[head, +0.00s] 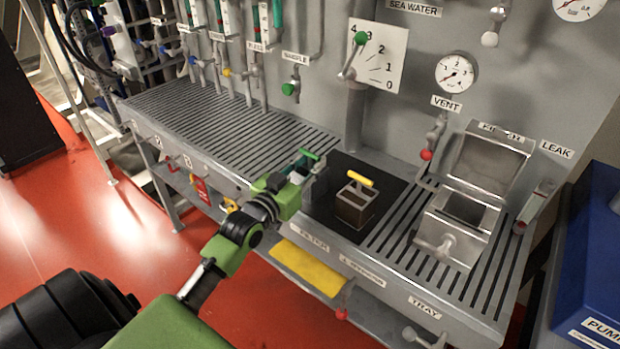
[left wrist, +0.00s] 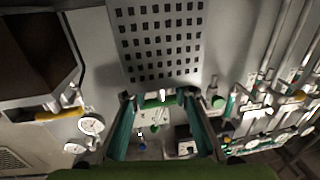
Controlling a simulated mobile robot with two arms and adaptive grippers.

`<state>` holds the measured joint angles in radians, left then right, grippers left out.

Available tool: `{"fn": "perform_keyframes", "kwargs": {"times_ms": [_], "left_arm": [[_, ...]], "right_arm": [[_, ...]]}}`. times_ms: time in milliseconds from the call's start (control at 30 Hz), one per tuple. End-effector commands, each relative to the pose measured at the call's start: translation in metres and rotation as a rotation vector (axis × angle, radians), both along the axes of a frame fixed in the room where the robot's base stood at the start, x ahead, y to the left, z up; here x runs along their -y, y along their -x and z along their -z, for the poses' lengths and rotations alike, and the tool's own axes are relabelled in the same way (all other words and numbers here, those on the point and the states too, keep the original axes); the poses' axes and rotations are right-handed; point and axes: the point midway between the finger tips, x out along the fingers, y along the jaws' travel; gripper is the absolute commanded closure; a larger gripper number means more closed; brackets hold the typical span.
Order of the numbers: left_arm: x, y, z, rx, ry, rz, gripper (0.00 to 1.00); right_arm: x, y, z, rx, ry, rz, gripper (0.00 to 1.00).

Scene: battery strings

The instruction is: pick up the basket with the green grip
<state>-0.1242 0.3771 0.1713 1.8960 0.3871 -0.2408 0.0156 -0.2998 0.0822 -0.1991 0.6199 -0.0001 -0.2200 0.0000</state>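The basket with the green grip (head: 309,154) stands on the bench just beyond my left gripper, which hides much of its body. In the left wrist view, inverted, its perforated face (left wrist: 160,42) fills the top middle. Its green grip (left wrist: 158,103) crosses between the fingertips. My left gripper (head: 298,182) has its fingers well apart, seen on both sides in the left wrist view (left wrist: 160,98). I cannot tell whether they touch the grip. My right gripper is not in view.
A basket with a yellow grip (head: 354,207) stands close to the right on the dark mat (head: 388,190). A steel filter box (head: 455,225) with a raised lid is further right. Valves and pipes line the wall behind. The slatted bench (head: 215,115) is clear on the left.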

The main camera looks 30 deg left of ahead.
Motion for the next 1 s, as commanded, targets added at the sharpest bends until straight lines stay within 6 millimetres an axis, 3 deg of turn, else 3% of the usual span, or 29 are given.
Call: {"fn": "perform_keyframes", "kwargs": {"times_ms": [167,233,267,733,1000], "left_arm": [[0.0,0.0,0.0,0.0,0.0,0.0,0.77],[0.0,0.0,0.0,0.0,0.0,0.0,0.95],[0.0,0.0,0.0,0.0,0.0,0.0,1.0],[0.0,0.0,-0.005,0.003,-0.001,0.0,1.0],[-0.003,0.004,-0.038,0.005,-0.004,-0.001,1.0]], "right_arm": [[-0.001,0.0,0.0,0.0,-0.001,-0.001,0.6],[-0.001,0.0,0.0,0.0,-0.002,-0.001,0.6],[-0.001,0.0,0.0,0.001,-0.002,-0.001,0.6],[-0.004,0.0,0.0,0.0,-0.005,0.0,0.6],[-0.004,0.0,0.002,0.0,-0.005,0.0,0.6]]}}
